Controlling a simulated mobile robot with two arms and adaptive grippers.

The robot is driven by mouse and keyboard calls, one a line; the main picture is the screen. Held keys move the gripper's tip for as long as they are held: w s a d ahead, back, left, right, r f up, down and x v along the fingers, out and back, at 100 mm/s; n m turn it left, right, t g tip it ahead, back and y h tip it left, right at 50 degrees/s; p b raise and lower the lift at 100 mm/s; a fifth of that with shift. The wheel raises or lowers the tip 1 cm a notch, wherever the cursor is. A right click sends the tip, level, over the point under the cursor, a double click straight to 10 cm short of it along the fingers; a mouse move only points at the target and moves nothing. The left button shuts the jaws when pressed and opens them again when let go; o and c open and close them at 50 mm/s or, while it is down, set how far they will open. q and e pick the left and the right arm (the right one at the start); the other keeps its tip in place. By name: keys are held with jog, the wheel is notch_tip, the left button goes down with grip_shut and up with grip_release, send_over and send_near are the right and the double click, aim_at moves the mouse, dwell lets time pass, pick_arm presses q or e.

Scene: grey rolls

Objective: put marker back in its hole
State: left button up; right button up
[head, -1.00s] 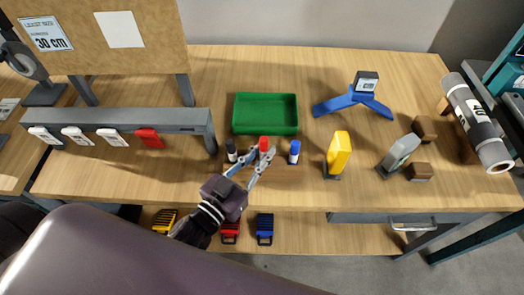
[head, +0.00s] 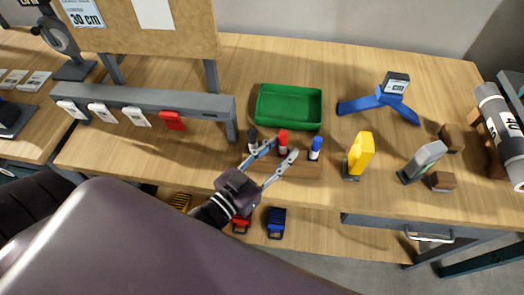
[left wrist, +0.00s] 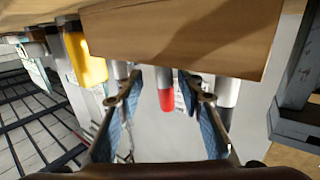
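The red marker (head: 283,143) stands upright in the wooden block (head: 305,170), red cap up. A black marker (head: 252,139), partly behind a finger, and a blue marker (head: 316,148) stand on either side of it. My left gripper (head: 284,151) is open, its fingertips spread around the red marker with gaps. In the left wrist view, which is upside down, the red marker (left wrist: 165,95) hangs from the block (left wrist: 185,35) between the two blue-padded fingers (left wrist: 160,95), touching neither. The hole itself is hidden. My right gripper is not in view.
A green tray (head: 290,127) sits behind the block. A yellow-bodied tool (head: 360,153) and a grey one (head: 425,160) stand to the right. A grey rail (head: 140,105) with tags is at the left. A blue stand (head: 380,102) is at the back.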

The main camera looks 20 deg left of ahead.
pick_arm(q)
jog(key=v, duration=1.1)
jog(key=shift+r, duration=0.1)
